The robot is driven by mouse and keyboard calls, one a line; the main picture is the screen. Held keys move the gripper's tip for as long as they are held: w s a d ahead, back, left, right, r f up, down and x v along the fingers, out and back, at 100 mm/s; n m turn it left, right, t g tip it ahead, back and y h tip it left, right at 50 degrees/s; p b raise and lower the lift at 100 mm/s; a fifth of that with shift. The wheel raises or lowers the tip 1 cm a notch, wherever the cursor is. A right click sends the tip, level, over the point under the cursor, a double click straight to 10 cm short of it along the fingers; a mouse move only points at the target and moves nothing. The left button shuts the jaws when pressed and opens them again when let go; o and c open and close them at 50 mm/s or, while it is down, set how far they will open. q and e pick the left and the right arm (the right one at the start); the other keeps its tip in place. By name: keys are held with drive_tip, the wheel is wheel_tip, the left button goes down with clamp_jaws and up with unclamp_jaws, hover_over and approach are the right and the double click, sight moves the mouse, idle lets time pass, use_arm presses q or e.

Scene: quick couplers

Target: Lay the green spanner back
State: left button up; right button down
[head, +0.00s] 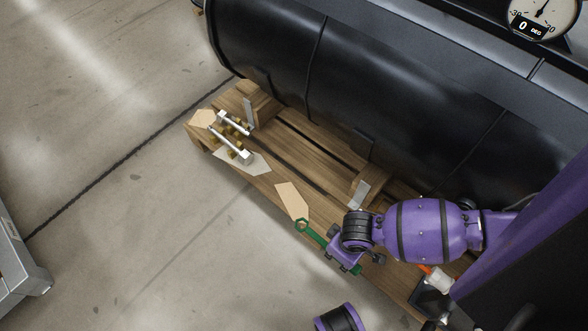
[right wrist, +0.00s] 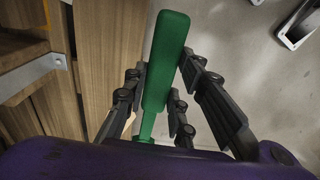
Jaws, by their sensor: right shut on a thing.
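The green spanner (head: 311,233) is in my right gripper (head: 344,258), over the front edge of the wooden pallet, its ring end pointing up and left. In the right wrist view the green handle (right wrist: 166,62) runs between the dark fingers (right wrist: 160,96), and the gripper is shut on it. Whether the spanner touches the pallet cannot be told. My left gripper is not in view.
The wooden pallet (head: 290,150) lies along a large black curved body (head: 375,75). Metal-and-brass couplers (head: 236,131) sit at its left end. A pale bare patch (head: 291,200) lies beside the spanner. An orange-and-white item (head: 439,280) and a black tray (head: 430,301) are at lower right.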

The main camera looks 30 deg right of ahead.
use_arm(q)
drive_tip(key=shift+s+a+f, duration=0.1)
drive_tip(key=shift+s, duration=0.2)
use_arm(e)
drive_tip(key=w+d+f+b, duration=0.2)
drive_tip(key=w+f+b, duration=0.2)
drive_tip(key=w, duration=0.4)
drive_tip(key=b, duration=0.4)
hover_over(325, 225)
drive_tip(key=s, duration=0.1)
wheel_tip(325, 225, down, 5)
drive_tip(key=shift+a+f, duration=0.1)
drive_tip(key=shift+w+f, duration=0.1)
drive_tip(key=shift+w, duration=0.05)
drive_tip(key=shift+w+f+b, duration=0.15)
drive_tip(key=shift+f+b, duration=0.1)
drive_tip(key=shift+f, duration=0.55)
drive_tip(key=shift+w+f+b, duration=0.1)
drive_tip(key=shift+f+b, duration=0.1)
drive_tip(key=shift+f, duration=0.55)
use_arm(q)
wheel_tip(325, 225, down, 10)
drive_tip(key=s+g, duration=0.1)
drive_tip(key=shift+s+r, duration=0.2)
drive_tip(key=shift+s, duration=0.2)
use_arm(e)
drive_tip(key=c, duration=1.5)
unclamp_jaws()
